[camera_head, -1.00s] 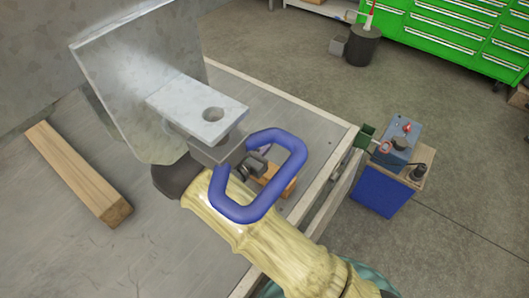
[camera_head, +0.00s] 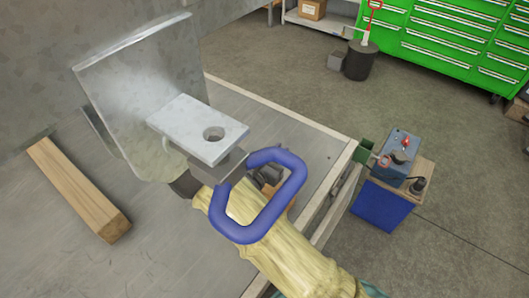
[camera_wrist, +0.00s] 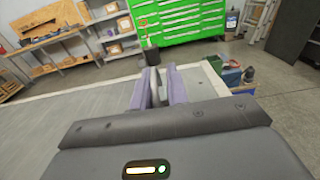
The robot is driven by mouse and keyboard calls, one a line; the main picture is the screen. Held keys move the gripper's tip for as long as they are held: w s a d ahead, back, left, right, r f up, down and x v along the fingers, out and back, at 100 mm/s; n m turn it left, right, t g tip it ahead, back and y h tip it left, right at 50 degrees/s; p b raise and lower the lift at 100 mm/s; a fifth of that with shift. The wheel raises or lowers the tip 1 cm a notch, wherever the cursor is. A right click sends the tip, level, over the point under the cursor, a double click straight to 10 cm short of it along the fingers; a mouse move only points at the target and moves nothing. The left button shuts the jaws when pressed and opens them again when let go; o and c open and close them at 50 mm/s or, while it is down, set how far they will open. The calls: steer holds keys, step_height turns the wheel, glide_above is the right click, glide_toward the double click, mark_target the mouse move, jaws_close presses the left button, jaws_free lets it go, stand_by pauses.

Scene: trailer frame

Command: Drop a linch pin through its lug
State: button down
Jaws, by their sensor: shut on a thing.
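The lug (camera_head: 183,122) is a pale metal plate standing out from an upright metal sheet, with an open round hole (camera_head: 213,133) near its outer end. No pin shows in the hole. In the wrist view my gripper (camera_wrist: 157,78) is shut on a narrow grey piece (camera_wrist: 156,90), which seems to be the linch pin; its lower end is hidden. In the head view a thick blue loop (camera_head: 278,157) lies at the end of my arm, right of and below the lug. I cannot tell whether the loop belongs to the pin. The lug is not seen in the wrist view.
A wooden block (camera_head: 78,190) lies on the trailer deck (camera_head: 160,255) at left. The deck's pale edge rail (camera_head: 290,112) runs along the right. Beyond it stand a blue cart (camera_head: 385,205), a dark bin (camera_head: 360,62) and green drawers (camera_head: 450,45). The floor between is clear.

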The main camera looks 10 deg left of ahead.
steer(key=w+d+f, duration=0.1)
steer(key=d, duration=1.1)
steer(key=w+d+f+n+y, duration=0.1)
steer(key=w+d+f, duration=0.1)
steer(key=d, duration=1)
steer(key=shift+w+d+t+y, duration=0.25)
steer(key=shift+d+t+y, duration=0.05)
steer(key=shift+d, duration=0.1)
steer(key=shift+f, duration=0.1)
